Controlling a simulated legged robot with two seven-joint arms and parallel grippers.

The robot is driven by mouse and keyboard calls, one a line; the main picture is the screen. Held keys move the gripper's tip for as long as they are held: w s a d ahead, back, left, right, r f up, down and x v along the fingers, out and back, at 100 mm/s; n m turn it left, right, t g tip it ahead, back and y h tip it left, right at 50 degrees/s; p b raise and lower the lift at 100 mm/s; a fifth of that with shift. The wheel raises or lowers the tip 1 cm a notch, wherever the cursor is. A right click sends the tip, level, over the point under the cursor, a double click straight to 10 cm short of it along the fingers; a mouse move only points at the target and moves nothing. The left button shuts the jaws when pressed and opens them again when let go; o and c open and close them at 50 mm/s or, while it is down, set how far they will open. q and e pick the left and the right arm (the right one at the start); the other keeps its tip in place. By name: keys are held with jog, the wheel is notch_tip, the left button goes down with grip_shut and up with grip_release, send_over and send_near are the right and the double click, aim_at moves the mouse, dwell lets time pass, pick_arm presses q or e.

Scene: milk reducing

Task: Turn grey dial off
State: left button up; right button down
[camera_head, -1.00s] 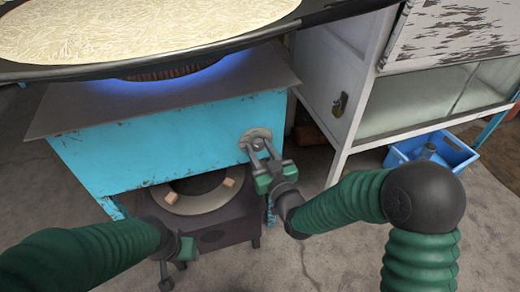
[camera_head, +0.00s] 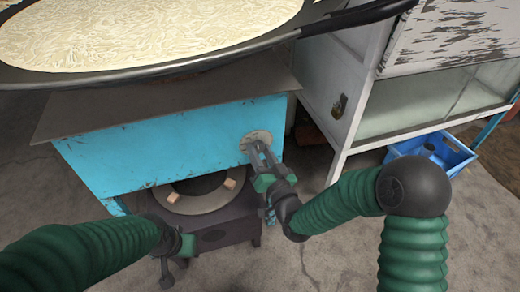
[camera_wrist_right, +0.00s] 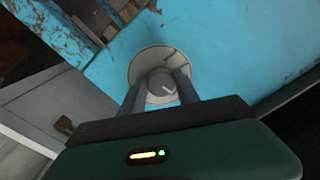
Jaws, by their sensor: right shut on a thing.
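The grey dial (camera_wrist_right: 163,84) sits on a round pale plate (camera_head: 257,138) on the front of the blue stove (camera_head: 180,145). In the right wrist view its white mark points down and to the right. My right gripper (camera_head: 256,146) is shut on the dial, with one finger on each side of it; the fingers hide the dial in the head view. My left gripper (camera_head: 168,272) is low at the lower left, away from the dial, and I cannot tell whether it is open. No blue flame shows under the wide pan (camera_head: 190,60).
The pan holds a pale, milky, wrinkled layer. A dark lower unit with a ring (camera_head: 200,203) stands under the stove. A white glass-sided cabinet (camera_head: 345,75) is close on the right, with a blue crate (camera_head: 440,153) beneath it. The floor at front is clear.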

jog(key=shift+f+m+p, duration=0.1)
jog(key=shift+m+p, duration=0.25)
jog(key=shift+m, duration=0.75)
jog(key=c, duration=0.9)
grip_release()
jog(key=shift+s+d, duration=0.1)
jog(key=shift+s, duration=0.05)
jog(key=p+v, duration=1)
jog(key=v, duration=0.6)
jog(key=shift+s+d, duration=0.15)
jog(key=shift+s, duration=0.15)
